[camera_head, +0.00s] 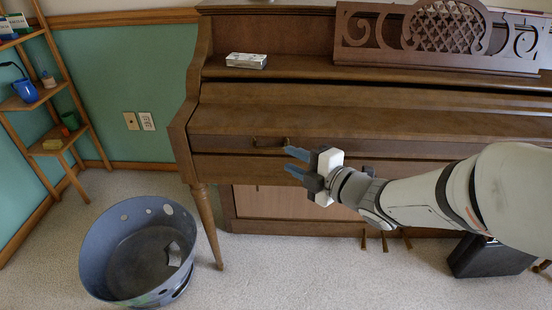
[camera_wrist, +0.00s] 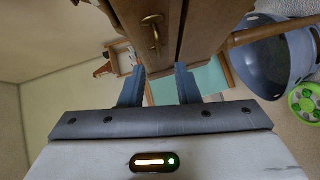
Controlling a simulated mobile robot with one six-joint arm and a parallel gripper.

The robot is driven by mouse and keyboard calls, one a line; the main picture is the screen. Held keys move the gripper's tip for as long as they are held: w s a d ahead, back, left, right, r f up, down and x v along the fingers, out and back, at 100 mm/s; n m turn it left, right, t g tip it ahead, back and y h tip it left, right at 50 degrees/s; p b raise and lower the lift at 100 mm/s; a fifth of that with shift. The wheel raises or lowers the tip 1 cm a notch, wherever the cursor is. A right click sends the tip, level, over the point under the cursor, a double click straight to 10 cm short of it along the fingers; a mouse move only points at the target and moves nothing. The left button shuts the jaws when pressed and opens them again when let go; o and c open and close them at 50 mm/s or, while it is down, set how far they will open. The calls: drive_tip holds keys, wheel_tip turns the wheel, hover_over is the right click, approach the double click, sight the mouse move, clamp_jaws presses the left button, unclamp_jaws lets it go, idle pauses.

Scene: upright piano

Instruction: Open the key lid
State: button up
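The brown wooden key lid (camera_head: 380,122) of the upright piano is down, covering the keys. A small brass handle (camera_head: 270,142) is on its front face, left of the middle. My gripper (camera_head: 289,159) is in front of the piano, just right of and slightly below the handle. In the wrist view, its two blue-grey fingers (camera_wrist: 160,73) are apart with nothing between them. The brass handle (camera_wrist: 153,32) shows there above and beyond the fingertips, apart from them. No keys are visible.
A silver box (camera_head: 246,60) sits on the piano's ledge, and a carved music stand (camera_head: 400,62) is above the lid. A round blue-grey bin (camera_head: 95,245) stands on the carpet beside the left piano leg (camera_head: 204,215). A black box (camera_head: 490,258) is below my arm. A wooden shelf (camera_head: 68,95) stands left.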

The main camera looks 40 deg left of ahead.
sight(271, 149)
drive_tip(key=b+x, duration=0.1)
drive_tip(key=x, duration=0.6)
drive_tip(key=shift+a+b, duration=0.1)
drive_tip(key=shift+b, duration=0.25)
clamp_jaws()
